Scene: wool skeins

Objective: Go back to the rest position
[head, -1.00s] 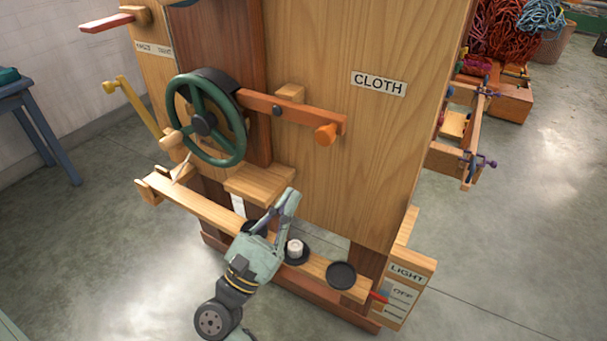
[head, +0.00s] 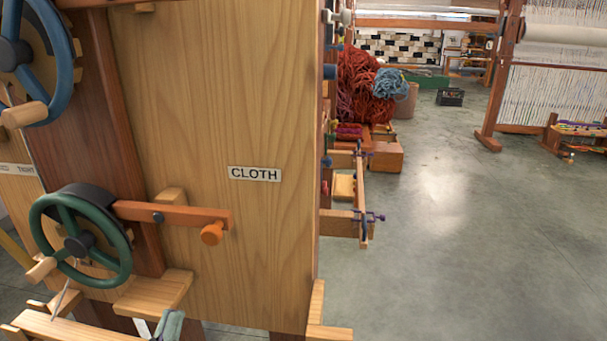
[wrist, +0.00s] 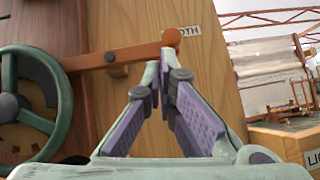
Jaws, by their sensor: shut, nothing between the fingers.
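My gripper (wrist: 164,66) is shut and empty in the wrist view, its fingers converging at the tips. In the head view only a pale green piece of my gripper (head: 171,325) shows at the bottom edge; the rest of the arm is out of frame. The gripper is in front of the wooden cabinet panel (head: 215,100) labelled CLOTH. In the wrist view its tips appear just below the orange knob (wrist: 172,37) of the lever; I cannot tell whether they touch.
The green handwheel (head: 122,250) and orange-brown lever (head: 180,213) stick out from the panel, with a blue wheel (head: 65,85) above. A wooden block (head: 155,293) juts out below. Wool skeins (head: 365,90) and looms (head: 505,75) stand behind. The floor (head: 480,250) at right is open.

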